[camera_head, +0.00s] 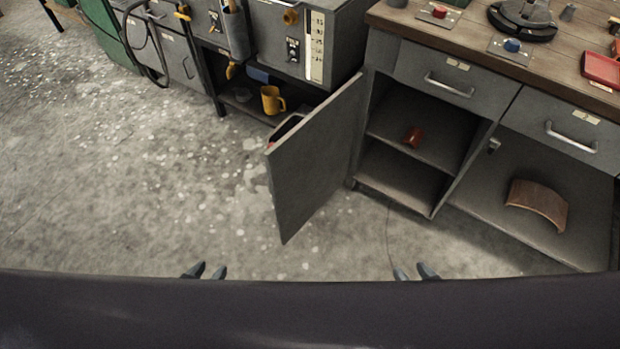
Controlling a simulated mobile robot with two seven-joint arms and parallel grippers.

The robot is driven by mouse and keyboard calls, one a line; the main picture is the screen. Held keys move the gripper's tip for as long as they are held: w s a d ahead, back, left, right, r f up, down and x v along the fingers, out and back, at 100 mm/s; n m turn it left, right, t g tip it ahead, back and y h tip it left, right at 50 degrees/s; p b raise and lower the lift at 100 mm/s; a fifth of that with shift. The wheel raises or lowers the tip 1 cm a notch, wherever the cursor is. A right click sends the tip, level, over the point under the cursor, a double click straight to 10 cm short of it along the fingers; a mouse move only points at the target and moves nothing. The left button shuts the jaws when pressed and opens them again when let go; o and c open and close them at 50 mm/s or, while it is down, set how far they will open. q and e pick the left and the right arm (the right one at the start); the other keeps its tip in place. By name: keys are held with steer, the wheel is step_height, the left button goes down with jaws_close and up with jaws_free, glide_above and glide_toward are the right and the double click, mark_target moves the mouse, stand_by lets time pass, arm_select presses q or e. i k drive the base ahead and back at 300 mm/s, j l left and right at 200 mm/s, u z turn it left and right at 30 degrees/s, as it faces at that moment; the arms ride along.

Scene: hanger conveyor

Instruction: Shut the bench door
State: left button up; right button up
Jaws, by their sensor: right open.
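The bench door (315,160) is a flat grey panel on the left side of the workbench cabinet (480,190). It stands wide open, swung out toward me and to the left. No handle shows on the face I see. My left gripper (208,271) is at the bottom of the view, left of and nearer than the door, with its fingers apart. My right gripper (415,272) is open and empty, in front of the cabinet's lower edge and right of the door. Neither gripper touches the door. Most of both grippers is hidden behind a dark edge.
A small red-brown object (412,138) sits on the cabinet shelf. A curved brown piece (537,204) lies in the right bay. Two closed drawers (448,87) are above. A yellow mug (272,100) stands on a low shelf behind the door. The floor in front is clear.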

mark_target(305, 167)
steer(key=k+l+z, duration=0.1)
steer(key=k+z, duration=0.4)
steer(key=z, duration=1.15)
steer(key=j+z, duration=0.45)
steer(key=k+j, duration=0.1)
steer(key=j, duration=0.4)
steer(key=k+j, duration=0.1)
steer(key=j, duration=0.45)
steer(key=k+j, duration=0.1)
steer(key=j, duration=0.4)
steer(key=k+j, duration=0.1)
steer(key=j, duration=0.45)
steer(key=k+j, duration=0.1)
steer(key=j, duration=0.95)
steer(key=k+j, duration=0.15)
steer(key=j, duration=0.35)
